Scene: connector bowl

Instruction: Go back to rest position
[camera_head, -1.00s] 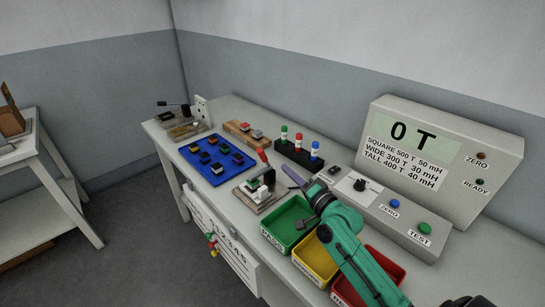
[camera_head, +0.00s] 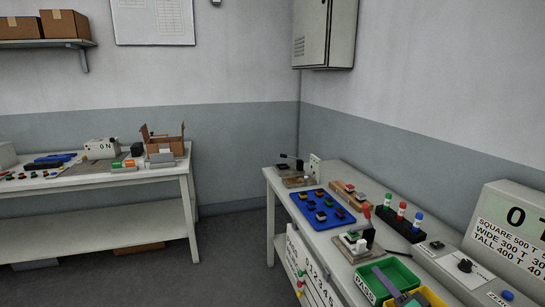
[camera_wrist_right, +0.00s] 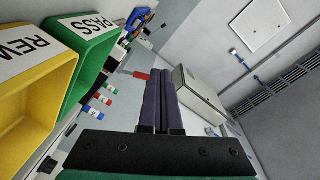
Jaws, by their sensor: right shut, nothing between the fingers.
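My right gripper (camera_head: 402,298) shows only in part at the bottom edge of the head view, over the green PASS bin (camera_head: 373,282). In the right wrist view its two dark purple fingers (camera_wrist_right: 163,75) lie side by side, shut and empty. In that view the green PASS bin (camera_wrist_right: 85,52) and a yellow bin (camera_wrist_right: 20,85) are at the left, apart from the fingers. My left gripper is in neither view.
The right bench holds a blue tray (camera_head: 343,222) of small parts, a black rack with coloured-capped vials (camera_head: 401,212), a fixture (camera_head: 354,246) and a tester (camera_head: 510,222). A second bench (camera_head: 100,183) stands at the left. Open floor (camera_head: 232,262) lies between.

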